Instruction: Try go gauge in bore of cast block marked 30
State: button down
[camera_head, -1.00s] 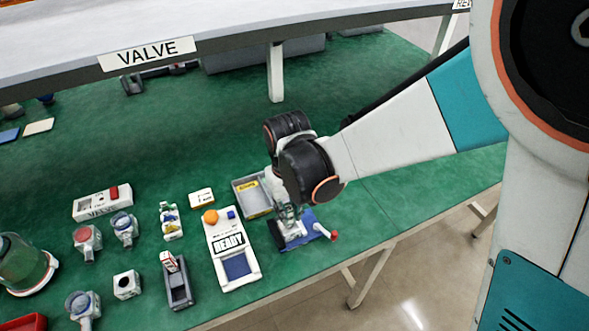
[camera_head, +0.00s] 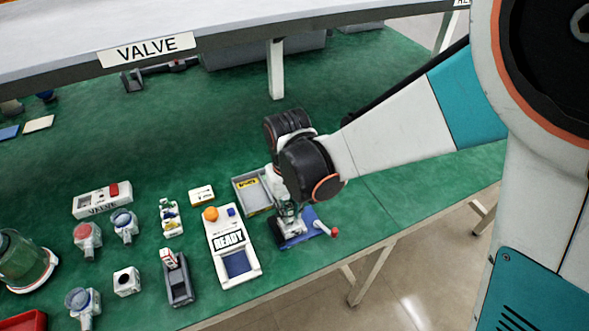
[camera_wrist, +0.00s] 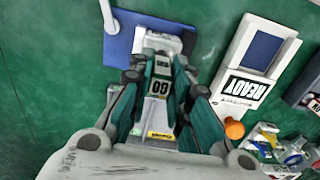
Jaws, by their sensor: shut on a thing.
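My gripper (camera_wrist: 155,98) is shut on a small pale piece with a number label (camera_wrist: 158,88). The label is upside down or partly hidden, so I cannot read the number surely. In the head view my gripper (camera_head: 288,212) points down over the blue plate (camera_head: 318,228) with a red-knobbed lever (camera_head: 334,232). A pale metal part (camera_wrist: 165,41) is on the plate (camera_wrist: 122,40), just beyond my fingertips; I cannot tell whether the held piece touches it. A white cube with a dark bore (camera_head: 127,282) stands at lower left. Its marking is not readable.
The white READY device (camera_head: 232,250) with an orange knob is left of the plate. A grey tray (camera_head: 252,195) with a yellow label lies behind. A grey holder (camera_head: 180,290) with a red-and-white piece stands further left. The green bench behind is mostly clear.

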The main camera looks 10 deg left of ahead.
jog(key=shift+r, duration=0.15)
jog(key=shift+r+p, duration=0.95)
jog(key=shift+r, duration=0.25)
jog(key=shift+r, duration=0.1)
jog(key=shift+r+p, duration=1.8)
jog(key=shift+r, duration=0.6)
